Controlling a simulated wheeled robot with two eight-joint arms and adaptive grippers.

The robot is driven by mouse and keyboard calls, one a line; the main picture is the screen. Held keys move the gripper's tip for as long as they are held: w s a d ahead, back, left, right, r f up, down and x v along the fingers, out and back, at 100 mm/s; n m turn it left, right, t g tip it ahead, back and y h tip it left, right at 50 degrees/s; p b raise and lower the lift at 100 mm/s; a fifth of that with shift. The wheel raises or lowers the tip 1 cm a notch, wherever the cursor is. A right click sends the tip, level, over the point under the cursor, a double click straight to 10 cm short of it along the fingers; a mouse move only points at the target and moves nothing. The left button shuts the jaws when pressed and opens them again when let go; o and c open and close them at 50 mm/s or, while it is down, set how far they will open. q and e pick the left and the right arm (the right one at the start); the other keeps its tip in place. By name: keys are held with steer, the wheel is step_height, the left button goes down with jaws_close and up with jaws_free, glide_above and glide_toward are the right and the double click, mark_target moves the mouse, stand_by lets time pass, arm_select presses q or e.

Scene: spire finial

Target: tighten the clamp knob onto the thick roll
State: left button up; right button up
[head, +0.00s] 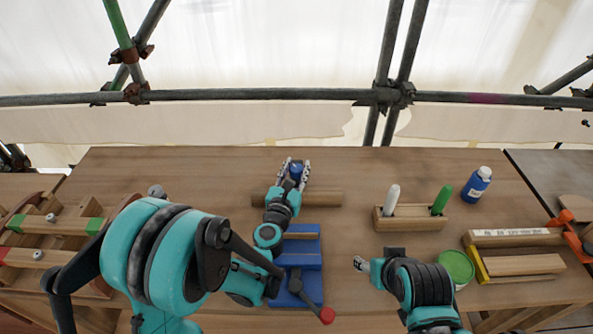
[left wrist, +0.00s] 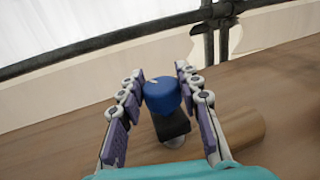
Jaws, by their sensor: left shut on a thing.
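The blue clamp knob (left wrist: 162,97) is between the fingers of my left gripper (left wrist: 161,88), which is shut on its sides. A dark clamp part (left wrist: 172,126) shows below the knob. In the head view the knob (head: 296,171) and my left gripper (head: 294,168) are at the far middle of the table. The thick wooden roll (head: 326,198) lies crosswise there, partly hidden by my left arm; it also shows in the left wrist view (left wrist: 242,130). Whether the clamp touches the roll is hidden. My right gripper (head: 360,264) is apart from the knob, its fingers too small to read.
A blue fixture (head: 312,262) with a red-tipped lever stands in front of the roll. A wooden rack (head: 55,228) is at left.

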arm_select(q)
steer(key=m+g+h, duration=0.1)
steer(key=m+h, duration=0.1)
steer(key=h, duration=0.1)
steer(key=m+g+h, duration=0.2)
steer(key=h, duration=0.1)
steer(key=shift+w+a+m, duration=0.1)
steer(key=shift+a+m, duration=0.1)
steer(key=shift+m, duration=0.1)
steer(key=m+g+h, duration=0.4)
steer(key=g+h, duration=0.1)
steer(key=shift+m, duration=0.3)
steer(key=m+g+h, duration=0.1)
steer(key=m+g, duration=0.1)
steer(key=g, duration=0.1)
steer(key=m+g+h, duration=0.1)
steer(key=m+g, duration=0.1)
steer(key=g, duration=0.2)
steer(key=shift+d+m, duration=0.15)
steer(key=shift+m, duration=0.15)
steer(key=shift+m+g+p, duration=0.3)
steer(key=shift+m+g, duration=1.5)
steer(key=shift+g, duration=1.1)
steer(key=shift+g, duration=0.3)
steer(key=o, duration=1.2)
steer(key=shift+d, duration=0.15)
steer(key=v, duration=0.7)
steer(key=shift+a, duration=0.35)
